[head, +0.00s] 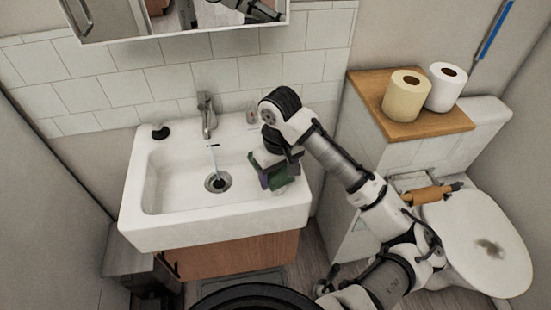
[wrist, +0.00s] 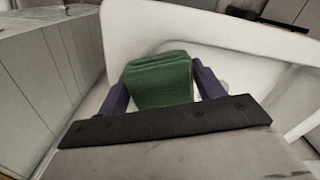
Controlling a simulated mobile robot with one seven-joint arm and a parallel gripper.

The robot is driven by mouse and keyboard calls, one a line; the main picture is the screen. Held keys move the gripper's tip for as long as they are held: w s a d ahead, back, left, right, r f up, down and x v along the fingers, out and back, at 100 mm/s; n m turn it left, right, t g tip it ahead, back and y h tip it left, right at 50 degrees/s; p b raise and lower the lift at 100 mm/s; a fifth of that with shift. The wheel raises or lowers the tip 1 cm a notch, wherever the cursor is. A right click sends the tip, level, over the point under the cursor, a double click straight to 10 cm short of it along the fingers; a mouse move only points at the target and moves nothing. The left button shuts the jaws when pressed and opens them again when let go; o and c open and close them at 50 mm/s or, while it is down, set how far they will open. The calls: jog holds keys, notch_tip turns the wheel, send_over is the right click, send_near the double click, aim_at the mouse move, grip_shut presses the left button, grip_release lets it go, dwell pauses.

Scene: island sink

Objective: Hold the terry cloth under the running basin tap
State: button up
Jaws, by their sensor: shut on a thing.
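A green terry cloth (wrist: 160,80) is between the two purple fingers of my gripper (wrist: 158,88) in the wrist view. In the head view the green cloth (head: 279,179) hangs from my gripper (head: 271,176) at the right end of the white basin (head: 160,240). The gripper is shut on the cloth. The tap (head: 207,115) stands at the back of the basin, left of my gripper.
A black-topped item (head: 160,132) stands on the basin's back left corner, and a small bottle (head: 251,115) on its back right. A mirror cabinet (head: 185,20) hangs above. Toilet rolls (head: 407,95) sit on a wooden shelf (head: 430,125) at right, above the toilet (head: 475,240). The basin's left half is clear.

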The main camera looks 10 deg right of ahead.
jog(key=shift+w+a, duration=0.1)
jog(key=shift+w, duration=0.15)
jog(key=shift+w+a+f, duration=0.15)
jog(key=shift+a+f, duration=0.05)
jog(key=shift+a, duration=0.7)
jog(key=w+a+f+b, duration=0.1)
jog(key=w+a+f, duration=0.1)
jog(key=a, duration=0.9)
jog(key=shift+w+a+f, duration=0.15)
jog(key=shift+w+a, duration=0.05)
jog(key=shift+w, duration=0.65)
